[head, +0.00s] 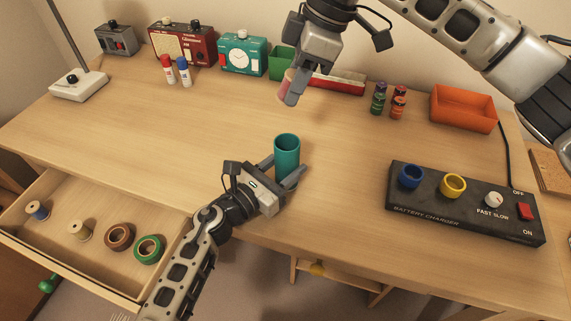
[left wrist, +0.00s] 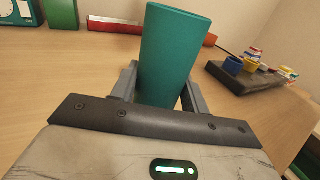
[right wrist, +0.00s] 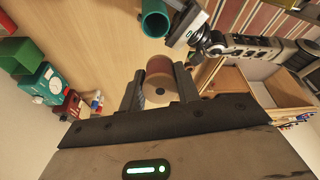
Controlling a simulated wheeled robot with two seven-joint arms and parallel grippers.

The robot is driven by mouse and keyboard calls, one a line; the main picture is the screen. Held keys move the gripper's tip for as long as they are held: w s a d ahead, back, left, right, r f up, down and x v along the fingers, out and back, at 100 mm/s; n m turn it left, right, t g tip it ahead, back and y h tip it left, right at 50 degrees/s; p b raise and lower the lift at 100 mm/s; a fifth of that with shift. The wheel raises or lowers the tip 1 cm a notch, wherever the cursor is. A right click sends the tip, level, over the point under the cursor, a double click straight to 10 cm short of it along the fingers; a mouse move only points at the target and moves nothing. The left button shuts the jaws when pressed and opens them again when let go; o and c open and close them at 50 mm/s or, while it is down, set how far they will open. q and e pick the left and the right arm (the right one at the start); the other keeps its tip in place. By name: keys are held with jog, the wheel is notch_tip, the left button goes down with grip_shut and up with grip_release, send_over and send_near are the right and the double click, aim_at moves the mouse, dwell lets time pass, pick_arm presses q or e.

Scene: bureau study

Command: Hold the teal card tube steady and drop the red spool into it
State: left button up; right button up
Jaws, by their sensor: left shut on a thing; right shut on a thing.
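The teal card tube (head: 287,150) stands upright near the front middle of the desk, its open top facing up. My left gripper (head: 281,173) is shut around its lower part; the left wrist view shows the tube (left wrist: 172,60) between both fingers. My right gripper (head: 292,92) is in the air above the desk, behind and above the tube. It is shut on the red spool (right wrist: 162,80), which shows in the right wrist view between the fingers, pale end toward the camera. In the head view the spool (head: 286,84) is partly hidden by a finger.
A black battery charger (head: 460,205) lies to the right. An open drawer (head: 90,225) with spools and tape rolls juts out at left. The desk around the tube is clear.

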notch_tip(320, 180, down, 8)
jog(key=shift+f, duration=0.2)
dwell(0.8)
jog(key=o, duration=1)
jog(key=shift+o, duration=0.2)
jog(key=v, duration=1.2)
pick_arm(q)
jog(key=o, duration=1.1)
jog(key=shift+c, duration=0.2)
